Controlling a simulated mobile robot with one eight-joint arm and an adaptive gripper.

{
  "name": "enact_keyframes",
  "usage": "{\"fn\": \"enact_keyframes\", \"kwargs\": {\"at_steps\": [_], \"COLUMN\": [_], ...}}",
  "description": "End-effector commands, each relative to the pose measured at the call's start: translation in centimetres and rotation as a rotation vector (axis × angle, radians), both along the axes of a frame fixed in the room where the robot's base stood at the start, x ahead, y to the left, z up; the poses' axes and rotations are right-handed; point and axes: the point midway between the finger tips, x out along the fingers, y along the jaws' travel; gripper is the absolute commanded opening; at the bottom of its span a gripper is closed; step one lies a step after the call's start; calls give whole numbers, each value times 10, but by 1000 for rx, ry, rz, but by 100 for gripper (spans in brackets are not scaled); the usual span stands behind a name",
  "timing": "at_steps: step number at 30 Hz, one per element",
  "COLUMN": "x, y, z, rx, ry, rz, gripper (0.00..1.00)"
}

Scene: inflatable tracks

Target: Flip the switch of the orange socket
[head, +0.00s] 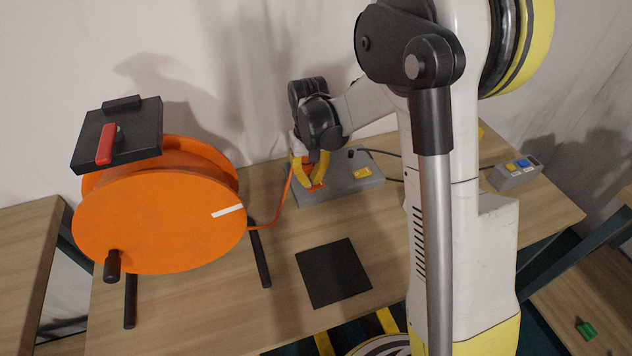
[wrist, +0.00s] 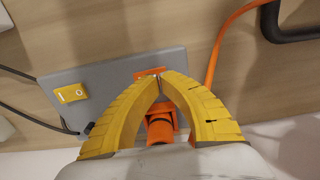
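The orange socket (wrist: 160,125) is on a grey box (wrist: 115,90), seen in the wrist view between and below my gripper's fingers. An orange piece (wrist: 149,72), which looks like its switch, shows just beyond the fingertips. My gripper (wrist: 161,77) has yellow fingers whose tips come together, with nothing visible between them. The tips are over or against the orange piece; contact cannot be told. In the head view my gripper (head: 312,184) points down at the left part of the grey box (head: 340,184), and its fingers hide much of the orange socket.
A yellow switch (wrist: 71,93) is on the same box. A large orange cable reel (head: 150,225) stands at the left, its orange cable running to the box. A small grey control box (head: 516,174) is at the right. A black square (head: 333,273) lies on the table in front.

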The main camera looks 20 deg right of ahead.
Motion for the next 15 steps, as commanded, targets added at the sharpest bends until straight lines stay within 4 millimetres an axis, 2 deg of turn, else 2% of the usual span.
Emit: {"fn": "enact_keyframes", "kwargs": {"at_steps": [1,15], "x": [0,0], "y": [0,0], "z": [8,49], "rx": [0,0], "ry": [0,0], "rz": [0,0], "gripper": [0,0]}}
